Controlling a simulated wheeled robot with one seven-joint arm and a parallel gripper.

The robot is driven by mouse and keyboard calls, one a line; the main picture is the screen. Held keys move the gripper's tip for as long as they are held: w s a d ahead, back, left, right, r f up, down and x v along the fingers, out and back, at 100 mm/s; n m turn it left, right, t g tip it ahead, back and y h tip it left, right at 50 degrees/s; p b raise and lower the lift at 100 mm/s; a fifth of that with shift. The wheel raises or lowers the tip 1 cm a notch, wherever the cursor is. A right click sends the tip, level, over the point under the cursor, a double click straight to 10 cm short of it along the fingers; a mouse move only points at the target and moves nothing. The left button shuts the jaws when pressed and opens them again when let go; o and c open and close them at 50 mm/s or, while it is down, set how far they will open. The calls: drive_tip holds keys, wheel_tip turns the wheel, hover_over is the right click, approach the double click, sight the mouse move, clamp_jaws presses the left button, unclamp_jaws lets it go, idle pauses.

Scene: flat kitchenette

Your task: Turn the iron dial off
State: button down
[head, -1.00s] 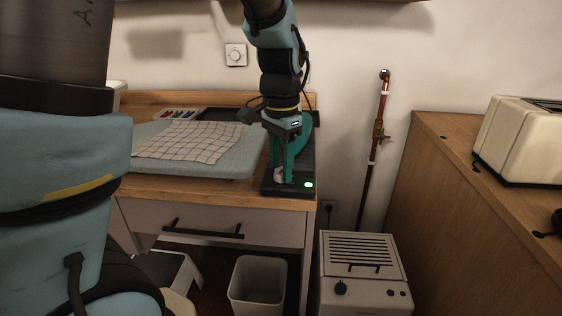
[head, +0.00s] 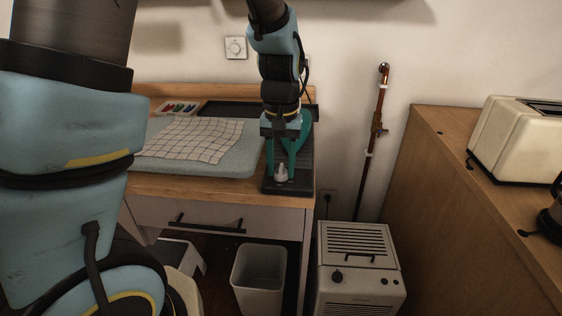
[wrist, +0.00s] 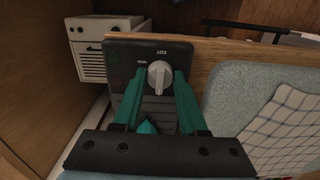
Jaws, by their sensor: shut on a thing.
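The iron's dial (wrist: 160,76) is a pale grey knob with a raised grip bar, on the dark base (wrist: 180,48) of the iron station. The label "COT" is printed by it. In the head view the dial (head: 281,173) shows at the front of the station on the wooden table. My gripper (wrist: 159,82) has its teal fingers on both sides of the dial and is shut on it. A teal part, likely the iron (wrist: 148,127), shows between the fingers and is mostly hidden. No green light shows on the base now.
An ironing pad (head: 225,170) with a checked cloth (head: 195,138) lies left of the station. A white heater (head: 357,262) and a bin (head: 258,275) stand below. A toaster (head: 520,140) sits on the right cabinet.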

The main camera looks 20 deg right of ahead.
sight(281, 167)
drive_tip(key=shift+n, duration=0.3)
drive_tip(key=c, duration=0.7)
unclamp_jaws()
drive_tip(key=shift+c, duration=0.2)
wheel_tip(281, 167, up, 11)
drive_tip(key=b, duration=0.1)
drive_tip(key=shift+f, duration=0.1)
drive_tip(key=shift+n+t, duration=0.3)
drive_tip(key=shift+n, duration=0.6)
drive_tip(key=w+a+f, duration=0.1)
drive_tip(key=a, duration=0.3)
drive_tip(key=w+a+f, duration=0.1)
drive_tip(key=a+f, duration=0.1)
drive_tip(key=a, duration=0.2)
drive_tip(key=w+a+f, duration=0.1)
drive_tip(key=a, duration=0.3)
drive_tip(key=shift+w+f, duration=0.25)
drive_tip(key=shift+f, duration=0.05)
drive_tip(key=s+a+f+n, duration=0.1)
drive_tip(key=a+f, duration=0.1)
drive_tip(key=a, duration=0.4)
drive_tip(key=s+a+f+t, duration=0.1)
drive_tip(key=a+f, duration=0.1)
drive_tip(key=a, duration=0.5)
drive_tip(key=shift+s+f+n, duration=0.15)
drive_tip(key=shift+f+n, duration=0.2)
drive_tip(key=shift+n, duration=0.05)
